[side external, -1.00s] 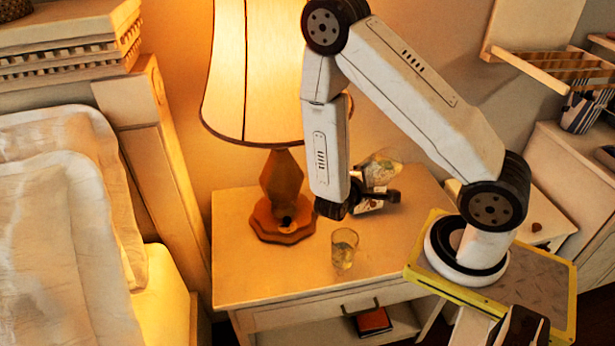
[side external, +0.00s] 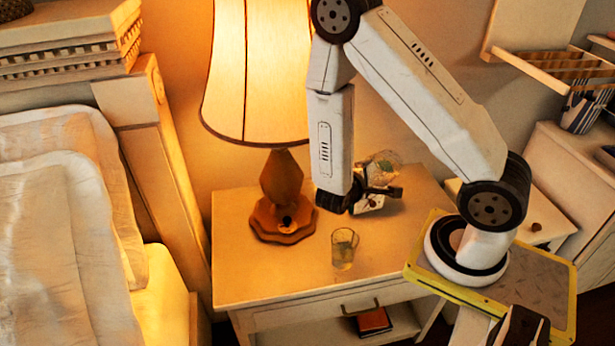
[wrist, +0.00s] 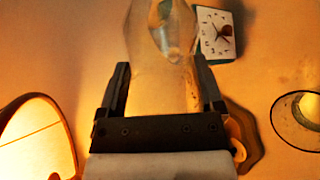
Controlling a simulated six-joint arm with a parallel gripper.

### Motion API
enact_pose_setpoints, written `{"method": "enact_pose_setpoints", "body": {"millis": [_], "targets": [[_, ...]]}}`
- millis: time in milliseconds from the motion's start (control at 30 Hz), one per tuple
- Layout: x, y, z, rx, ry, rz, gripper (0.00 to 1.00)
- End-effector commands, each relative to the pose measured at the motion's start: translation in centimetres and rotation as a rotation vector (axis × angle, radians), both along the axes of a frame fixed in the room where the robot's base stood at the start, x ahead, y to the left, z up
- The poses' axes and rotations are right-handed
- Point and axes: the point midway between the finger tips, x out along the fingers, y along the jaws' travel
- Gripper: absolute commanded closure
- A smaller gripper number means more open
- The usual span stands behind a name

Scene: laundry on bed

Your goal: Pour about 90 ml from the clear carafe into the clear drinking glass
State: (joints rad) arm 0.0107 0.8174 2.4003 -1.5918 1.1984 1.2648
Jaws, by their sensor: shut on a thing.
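The clear drinking glass (side external: 344,249) stands upright on the nightstand, in front of my gripper in the side view. It looks partly filled with clear liquid; the exact level is hard to read. My gripper (side external: 378,191) is above the nightstand, behind and to the right of the glass, shut on the clear carafe (side external: 384,163). The carafe is partly hidden by my gripper in the side view. In the wrist view the carafe (wrist: 160,60) lies between the two fingers, its far end reaching the top edge. I see no stream between carafe and glass.
A lit lamp (side external: 283,185) with a wooden base stands on the nightstand (side external: 250,275), left of the glass. A square white clock (wrist: 217,34) shows beside the carafe in the wrist view. The bed (side external: 70,240) is at the left. The nightstand's front left is clear.

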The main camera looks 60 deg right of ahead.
Motion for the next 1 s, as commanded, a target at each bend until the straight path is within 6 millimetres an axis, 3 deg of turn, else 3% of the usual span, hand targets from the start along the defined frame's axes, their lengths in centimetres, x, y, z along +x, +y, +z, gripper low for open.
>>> {"method": "enact_pose_setpoints", "body": {"millis": [1000], "targets": [[-0.2,0.0,1.8,0.167,-0.006,-0.007,1.0]]}}
